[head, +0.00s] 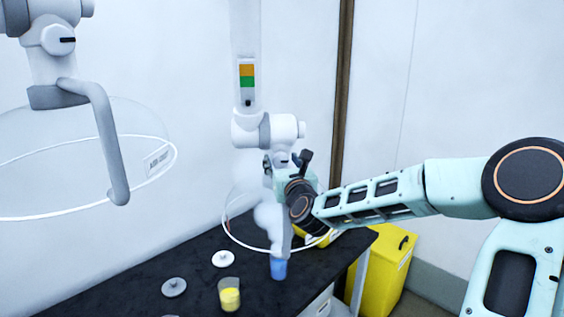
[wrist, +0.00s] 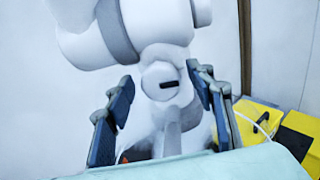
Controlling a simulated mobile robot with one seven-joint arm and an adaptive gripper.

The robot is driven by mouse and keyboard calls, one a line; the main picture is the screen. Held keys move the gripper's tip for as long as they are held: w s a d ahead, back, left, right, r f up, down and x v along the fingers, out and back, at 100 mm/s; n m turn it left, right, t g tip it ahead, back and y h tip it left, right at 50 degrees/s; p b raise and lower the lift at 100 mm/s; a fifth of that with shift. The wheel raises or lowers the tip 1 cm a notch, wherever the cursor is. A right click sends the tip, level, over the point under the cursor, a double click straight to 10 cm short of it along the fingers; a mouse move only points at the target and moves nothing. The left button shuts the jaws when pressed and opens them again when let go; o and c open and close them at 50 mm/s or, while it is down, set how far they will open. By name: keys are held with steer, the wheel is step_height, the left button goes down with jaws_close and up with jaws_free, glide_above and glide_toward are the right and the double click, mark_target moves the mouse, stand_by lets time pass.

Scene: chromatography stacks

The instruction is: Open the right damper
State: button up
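The right extraction arm (head: 262,131) hangs white from the wall, with a thick horizontal joint. Its damper (wrist: 165,80) is a round white knob with a dark slot, seen below that joint in the wrist view. In the head view my gripper mostly covers it. My gripper (wrist: 162,98) is open, with one dark finger on each side of the knob and visible gaps. I cannot tell whether the fingertips reach past the knob. In the head view my gripper (head: 287,163) is at the right arm's lower joint.
The left extraction arm (head: 50,62) has a grey handle and a clear hood (head: 88,187). A black bench (head: 195,262) below holds a yellow cup (head: 229,295), a blue cup (head: 278,268) and grey discs. A yellow bin (head: 383,270) stands right of the bench.

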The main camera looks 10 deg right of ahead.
steer(key=c, duration=1.1)
steer(key=shift+n, duration=0.3)
steer(key=n+b, duration=0.1)
steer(key=n, duration=0.3)
steer(key=shift+a+b, duration=0.15)
steer(key=shift+b, duration=0.25)
steer(key=n+b, duration=0.2)
steer(key=n, duration=0.2)
steer(key=shift+a+f+g+h, duration=0.1)
steer(key=shift+a+g+h, duration=0.05)
steer(key=shift+g+h, duration=0.2)
steer(key=n+b, duration=0.4)
steer(key=n, duration=0.1)
steer(key=shift+a+f+h+b, duration=0.15)
steer(key=shift+h+b, duration=0.1)
steer(key=shift+b, duration=0.15)
steer(key=shift+n+b, duration=1)
steer(key=shift+n, duration=0.6)
steer(key=shift+h, duration=0.3)
